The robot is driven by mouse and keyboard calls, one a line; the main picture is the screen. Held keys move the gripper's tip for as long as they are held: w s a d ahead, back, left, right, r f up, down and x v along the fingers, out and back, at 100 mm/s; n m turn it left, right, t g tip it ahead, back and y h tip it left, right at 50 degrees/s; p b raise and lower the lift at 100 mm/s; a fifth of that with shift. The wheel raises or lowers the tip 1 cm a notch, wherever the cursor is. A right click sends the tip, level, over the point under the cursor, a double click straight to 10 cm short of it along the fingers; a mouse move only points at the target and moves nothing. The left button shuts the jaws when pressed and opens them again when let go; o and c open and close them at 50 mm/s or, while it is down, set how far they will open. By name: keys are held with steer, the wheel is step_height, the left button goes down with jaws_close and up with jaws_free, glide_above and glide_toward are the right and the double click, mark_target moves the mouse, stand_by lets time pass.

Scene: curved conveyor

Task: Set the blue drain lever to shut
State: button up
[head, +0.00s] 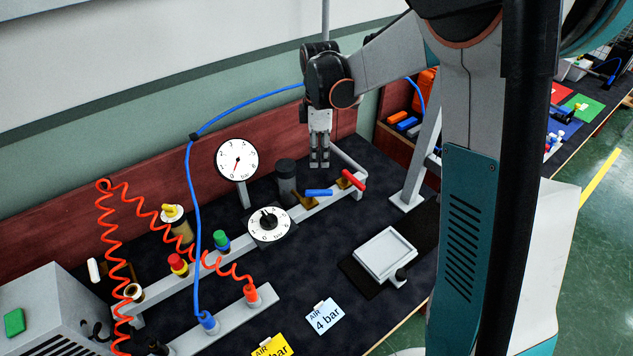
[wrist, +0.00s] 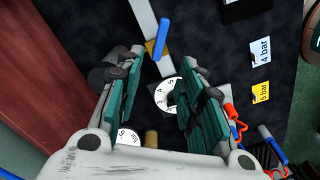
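The blue drain lever (head: 319,193) sits on a brass valve body (head: 307,203) on the grey pipe. In the head view it points right, at a slant to the pipe. In the wrist view the lever (wrist: 162,38) is just beyond the fingertips, near the middle of the gap, beside its brass body (wrist: 153,50). My gripper (head: 319,165) hangs pointing down above and behind the lever, apart from it. Its fingers (wrist: 157,60) are spread with nothing between them.
A red lever (head: 353,180) stands right of the blue one. A dark cylinder (head: 287,180), a pressure gauge (head: 237,160) and a dial (head: 269,224) are to the left. A blue hose (head: 193,220) and red coiled hoses (head: 105,240) cross the left side. A pale tray (head: 384,252) lies in front.

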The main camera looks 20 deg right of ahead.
mark_target(319, 191)
step_height(319, 191, down, 14)
steer(key=b, duration=0.4)
steer(key=shift+r, duration=0.2)
steer(key=shift+c, duration=0.6)
jaws_close()
